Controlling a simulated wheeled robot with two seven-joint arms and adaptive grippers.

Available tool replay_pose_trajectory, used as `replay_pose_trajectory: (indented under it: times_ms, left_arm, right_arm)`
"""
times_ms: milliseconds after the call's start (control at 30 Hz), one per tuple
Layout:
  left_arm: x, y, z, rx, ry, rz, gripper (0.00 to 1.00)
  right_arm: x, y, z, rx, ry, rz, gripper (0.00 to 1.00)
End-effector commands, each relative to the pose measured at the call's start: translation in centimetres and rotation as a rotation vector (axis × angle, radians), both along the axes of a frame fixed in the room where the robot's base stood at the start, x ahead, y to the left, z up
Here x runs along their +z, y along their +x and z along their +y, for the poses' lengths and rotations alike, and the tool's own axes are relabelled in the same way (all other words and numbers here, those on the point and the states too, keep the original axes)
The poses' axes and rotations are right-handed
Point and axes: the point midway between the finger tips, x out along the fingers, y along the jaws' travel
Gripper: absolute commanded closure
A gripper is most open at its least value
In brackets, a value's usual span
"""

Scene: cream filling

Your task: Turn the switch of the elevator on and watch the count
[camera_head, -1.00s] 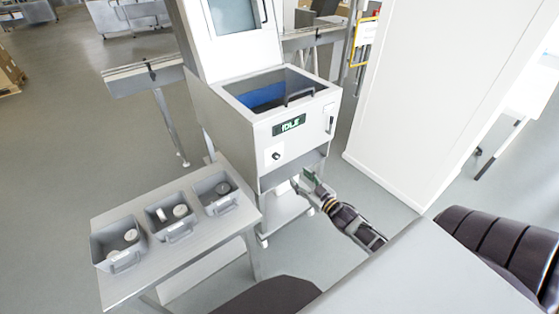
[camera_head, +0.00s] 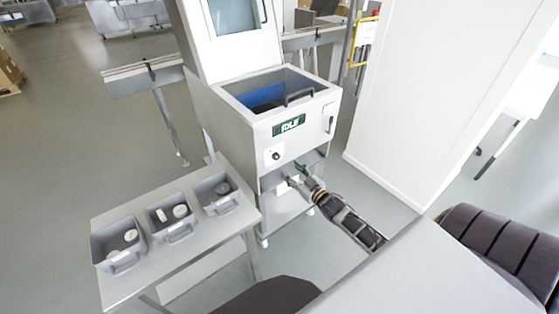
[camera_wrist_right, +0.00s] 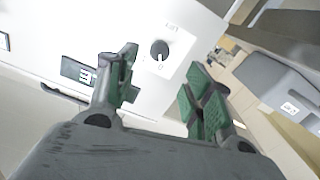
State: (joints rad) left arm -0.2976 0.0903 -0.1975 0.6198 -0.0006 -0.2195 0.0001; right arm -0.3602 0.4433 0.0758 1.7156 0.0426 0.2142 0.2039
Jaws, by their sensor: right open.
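The elevator machine is a white and grey cabinet (camera_head: 240,125) with a display (camera_head: 289,125) reading IDLE. Its switch, a black round knob (camera_head: 276,156), sits on a white plate on the front panel. In the right wrist view the knob (camera_wrist_right: 159,49) shows between and beyond the fingertips, with a white mark on it. My right gripper (camera_head: 294,174) is open, just below and right of the knob in the head view and apart from it. Its green-padded fingers (camera_wrist_right: 160,88) are empty. My left gripper is not in view.
A grey side table (camera_head: 145,275) at left holds three grey bins (camera_head: 216,207) with white round items. A white wall panel (camera_head: 440,90) stands right of the machine.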

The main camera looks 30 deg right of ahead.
Motion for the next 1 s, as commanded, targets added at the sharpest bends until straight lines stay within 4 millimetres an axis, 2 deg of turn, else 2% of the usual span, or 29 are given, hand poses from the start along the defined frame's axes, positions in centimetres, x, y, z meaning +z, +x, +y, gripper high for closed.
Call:
replay_pose_trajectory:
  times_ms: [267, 1000]
  left_arm:
    - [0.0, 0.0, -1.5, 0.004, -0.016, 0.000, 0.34]
    - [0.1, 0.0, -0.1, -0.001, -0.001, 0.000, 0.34]
  right_arm:
    - [0.0, 2.2, 0.1, 0.000, 0.000, -0.001, 0.49]
    - [0.0, 7.6, 0.6, 0.000, 0.001, 0.000, 0.49]
